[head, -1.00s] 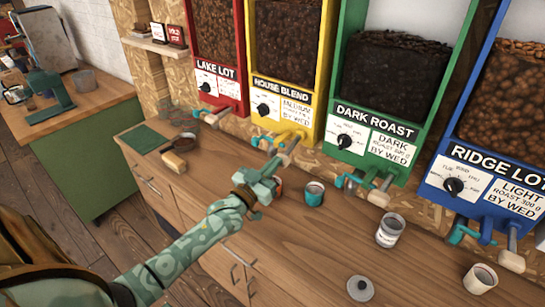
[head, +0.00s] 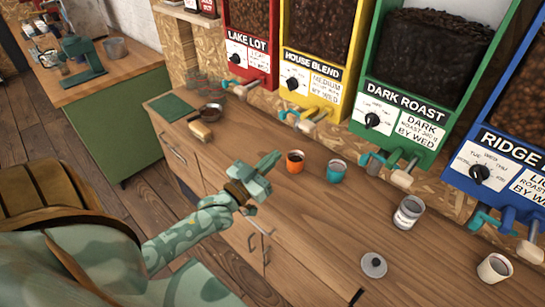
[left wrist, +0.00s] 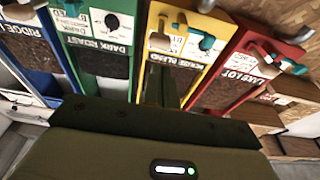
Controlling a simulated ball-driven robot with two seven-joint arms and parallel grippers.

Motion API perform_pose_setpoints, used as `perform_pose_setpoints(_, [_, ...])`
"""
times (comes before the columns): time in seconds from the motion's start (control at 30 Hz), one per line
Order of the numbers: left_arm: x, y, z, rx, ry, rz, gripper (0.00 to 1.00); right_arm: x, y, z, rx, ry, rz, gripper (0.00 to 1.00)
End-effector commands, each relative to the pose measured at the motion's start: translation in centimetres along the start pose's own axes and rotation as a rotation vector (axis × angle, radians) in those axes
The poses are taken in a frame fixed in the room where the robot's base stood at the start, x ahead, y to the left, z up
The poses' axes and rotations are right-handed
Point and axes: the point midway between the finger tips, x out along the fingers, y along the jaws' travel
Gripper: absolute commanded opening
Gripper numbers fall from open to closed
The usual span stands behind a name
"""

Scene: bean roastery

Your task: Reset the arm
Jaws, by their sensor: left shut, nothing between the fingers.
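My left gripper (head: 270,162) is shut and empty. In the head view it hangs over the front part of the wooden counter (head: 318,215), to the left of an orange cup (head: 295,160) and apart from it. My left arm comes in from the lower left. In the left wrist view, the camera faces the dispensers, with the yellow House Blend dispenser (left wrist: 185,55) near the middle; the dark gripper body fills the bottom. My right gripper does not show in either view.
A teal cup (head: 336,171), a labelled can (head: 408,213), a grey lid (head: 373,265) and a white cup (head: 494,268) stand on the counter. Dispensers line the back.

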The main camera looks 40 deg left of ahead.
Motion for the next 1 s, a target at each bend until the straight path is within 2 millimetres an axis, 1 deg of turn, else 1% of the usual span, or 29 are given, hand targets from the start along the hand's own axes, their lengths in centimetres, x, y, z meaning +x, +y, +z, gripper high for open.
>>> perform_pose_setpoints(0.57, [0.0,0.0,0.0,-0.001,-0.001,0.0,0.0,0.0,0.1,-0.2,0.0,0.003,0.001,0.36])
perform_pose_setpoints(0.63, [0.0,0.0,0.6,0.013,-0.029,0.002,0.0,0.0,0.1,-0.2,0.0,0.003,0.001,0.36])
perform_pose_setpoints(0.67, [-0.2,-0.1,1.4,0.027,-0.057,0.001,0.0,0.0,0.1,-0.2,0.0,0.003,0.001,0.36])
perform_pose_setpoints(0.77, [-1.6,-1.1,6.0,0.08,-0.199,-0.011,0.0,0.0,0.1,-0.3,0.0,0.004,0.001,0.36])
perform_pose_setpoints(0.8, [-2.8,-1.4,8.8,0.102,-0.277,-0.017,0.0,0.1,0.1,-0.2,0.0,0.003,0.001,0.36])
perform_pose_setpoints(0.83, [-3.9,-1.6,11.1,0.115,-0.339,-0.022,0.0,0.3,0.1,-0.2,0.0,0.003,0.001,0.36])
perform_pose_setpoints(0.87, [-5.1,-1.7,13.5,0.129,-0.404,-0.026,0.0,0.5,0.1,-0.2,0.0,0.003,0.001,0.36])
perform_pose_setpoints(0.9, [-7.1,-1.9,16.8,0.146,-0.493,-0.031,0.0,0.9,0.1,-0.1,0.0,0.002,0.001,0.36])
perform_pose_setpoints(0.97, [-10.4,-1.9,21.5,0.167,-0.625,-0.033,0.0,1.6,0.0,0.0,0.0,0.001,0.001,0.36])
perform_pose_setpoints(1.0, [-12.8,-1.7,24.4,0.178,-0.711,-0.032,0.0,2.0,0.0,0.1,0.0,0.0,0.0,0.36])
